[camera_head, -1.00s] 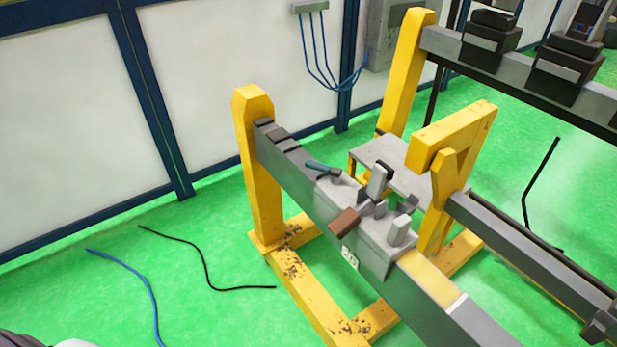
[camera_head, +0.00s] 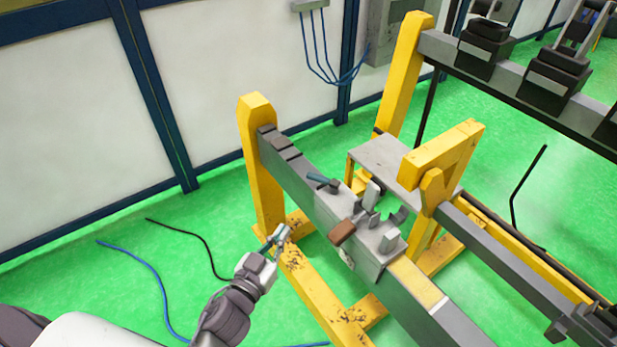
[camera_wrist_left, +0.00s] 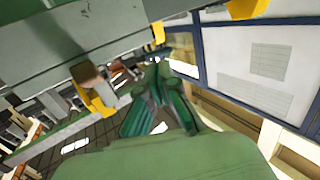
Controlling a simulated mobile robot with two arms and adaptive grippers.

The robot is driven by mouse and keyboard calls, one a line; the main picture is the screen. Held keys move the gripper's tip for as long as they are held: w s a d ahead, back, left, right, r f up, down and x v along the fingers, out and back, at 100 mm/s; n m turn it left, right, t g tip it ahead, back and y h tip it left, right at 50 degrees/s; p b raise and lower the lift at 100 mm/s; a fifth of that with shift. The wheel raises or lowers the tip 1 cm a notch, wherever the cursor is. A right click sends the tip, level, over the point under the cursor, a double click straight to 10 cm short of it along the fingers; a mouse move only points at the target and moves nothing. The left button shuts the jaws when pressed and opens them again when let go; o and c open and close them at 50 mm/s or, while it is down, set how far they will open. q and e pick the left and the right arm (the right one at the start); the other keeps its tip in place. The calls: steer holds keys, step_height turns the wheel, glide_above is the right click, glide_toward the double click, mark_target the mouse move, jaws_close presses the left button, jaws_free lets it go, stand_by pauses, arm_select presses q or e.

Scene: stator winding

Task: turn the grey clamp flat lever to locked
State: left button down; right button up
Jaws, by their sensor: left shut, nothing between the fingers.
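The clamp fixture (camera_head: 376,254) sits on the grey beam of the yellow stand. A flat grey lever (camera_head: 371,194) stands upright and slightly tilted on it. A brown block-like handle (camera_head: 342,232) juts from the fixture's near side, and a blue-handled lever (camera_head: 322,181) lies further back. My left gripper (camera_head: 280,234) is shut and empty, left of the fixture and apart from it, in front of the yellow leg. In the left wrist view the shut fingers (camera_wrist_left: 157,82) point past the beam, with the brown handle (camera_wrist_left: 86,75) to their left. My right gripper is not in view.
Yellow posts (camera_head: 259,160) and the grey beam (camera_head: 290,168) border the fixture. A grey side table (camera_head: 385,160) stands behind it. A second beam (camera_head: 520,255) runs at the right. Cables lie on the open green floor (camera_head: 110,285) at left.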

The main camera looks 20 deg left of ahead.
arm_select(q)
steer(key=r, duration=0.2)
steer(key=p, duration=0.2)
glide_toward(313, 179)
steer(key=w, duration=0.4)
steer(key=w+d, duration=0.1)
steer(key=w, duration=0.1)
steer(key=shift+w+f, duration=0.1)
steer(key=shift+f, duration=0.2)
steer(key=shift+w, duration=0.6)
steer(key=shift+p, duration=0.3)
